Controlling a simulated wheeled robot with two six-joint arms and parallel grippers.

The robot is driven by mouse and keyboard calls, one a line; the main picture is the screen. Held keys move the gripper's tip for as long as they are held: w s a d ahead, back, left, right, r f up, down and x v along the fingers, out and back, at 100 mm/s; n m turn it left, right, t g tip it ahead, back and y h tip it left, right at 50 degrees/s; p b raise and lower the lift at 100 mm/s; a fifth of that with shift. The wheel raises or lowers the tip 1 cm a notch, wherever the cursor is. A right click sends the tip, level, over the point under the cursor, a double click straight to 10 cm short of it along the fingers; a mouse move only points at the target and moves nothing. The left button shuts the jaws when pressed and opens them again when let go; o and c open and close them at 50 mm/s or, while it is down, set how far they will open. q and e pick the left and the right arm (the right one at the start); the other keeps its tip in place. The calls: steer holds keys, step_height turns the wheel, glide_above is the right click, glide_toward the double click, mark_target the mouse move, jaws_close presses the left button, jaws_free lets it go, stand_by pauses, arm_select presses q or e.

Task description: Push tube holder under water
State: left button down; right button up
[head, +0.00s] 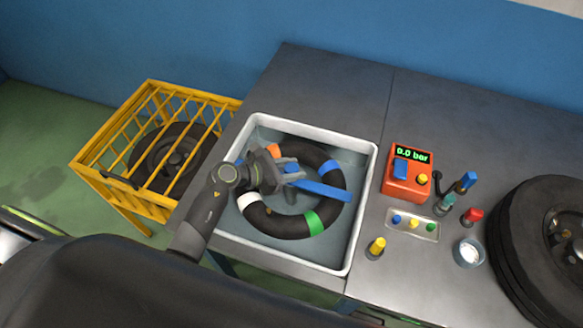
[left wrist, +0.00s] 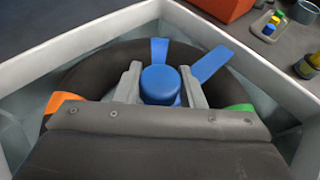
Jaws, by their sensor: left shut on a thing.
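The blue tube holder (head: 322,189) lies over the black inner tube (head: 278,223) in the white-rimmed water basin (head: 364,205). My left gripper (head: 283,170) is over the tube's middle, shut on the holder's round blue knob, which shows between the fingers in the left wrist view (left wrist: 160,84). The tube carries orange, white, green and blue bands. Whether the tube is fully under the water is hard to tell. My right gripper is not in view.
A yellow cage (head: 101,150) with a tyre inside stands left of the basin.

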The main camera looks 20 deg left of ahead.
arm_select(q)
steer(key=shift+f+b, duration=2)
steer(key=shift+f, duration=0.25)
steer(key=c, duration=0.9)
jaws_free()
steer(key=shift+r, duration=0.1)
steer(key=b+v, duration=0.3)
steer(key=v, duration=1.3)
steer(key=shift+v, duration=0.8)
